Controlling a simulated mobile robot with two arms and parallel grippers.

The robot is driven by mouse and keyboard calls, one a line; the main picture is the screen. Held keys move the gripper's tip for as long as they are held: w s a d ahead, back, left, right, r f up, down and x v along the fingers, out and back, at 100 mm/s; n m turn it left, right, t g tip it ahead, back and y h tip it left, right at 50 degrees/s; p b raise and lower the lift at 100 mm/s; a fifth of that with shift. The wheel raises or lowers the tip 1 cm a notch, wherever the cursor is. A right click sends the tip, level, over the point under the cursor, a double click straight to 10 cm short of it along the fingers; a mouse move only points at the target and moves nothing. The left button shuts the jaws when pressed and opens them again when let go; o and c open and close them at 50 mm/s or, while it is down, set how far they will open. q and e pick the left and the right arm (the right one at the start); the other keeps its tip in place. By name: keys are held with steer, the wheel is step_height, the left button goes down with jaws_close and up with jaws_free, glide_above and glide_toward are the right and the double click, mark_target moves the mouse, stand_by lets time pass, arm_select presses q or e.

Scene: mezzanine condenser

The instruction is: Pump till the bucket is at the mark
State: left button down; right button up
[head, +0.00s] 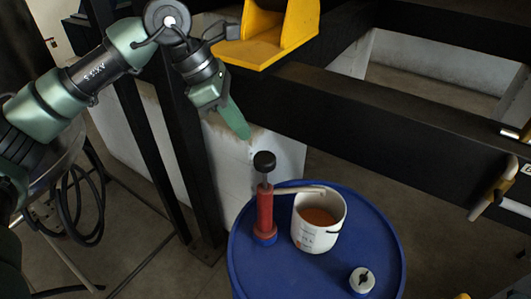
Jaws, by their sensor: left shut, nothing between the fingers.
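A red hand pump (265,213) with a black knob (264,161) on top stands upright on a blue drum (375,222). A short gap shows between the knob and the red body. The pump's pale spout (300,189) reaches right over the rim of a white bucket (328,238). Orange-brown liquid (318,215) lies in the bucket. I cannot make out the mark from here. My left gripper (246,134) is shut and empty, up and to the left of the knob, apart from it.
A white and grey cap (362,280) sits on the drum's front right. A yellow bin (265,35) hangs above the gripper on a black frame (390,115). Dark hoses (85,215) lie at the left. Bare floor (440,240) shows to the drum's right.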

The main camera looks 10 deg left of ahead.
mark_target(260, 156)
arm_select(q)
steer(key=shift+f, duration=0.15)
steer(key=shift+b+x, duration=1.35)
steer(key=shift+x, duration=2.05)
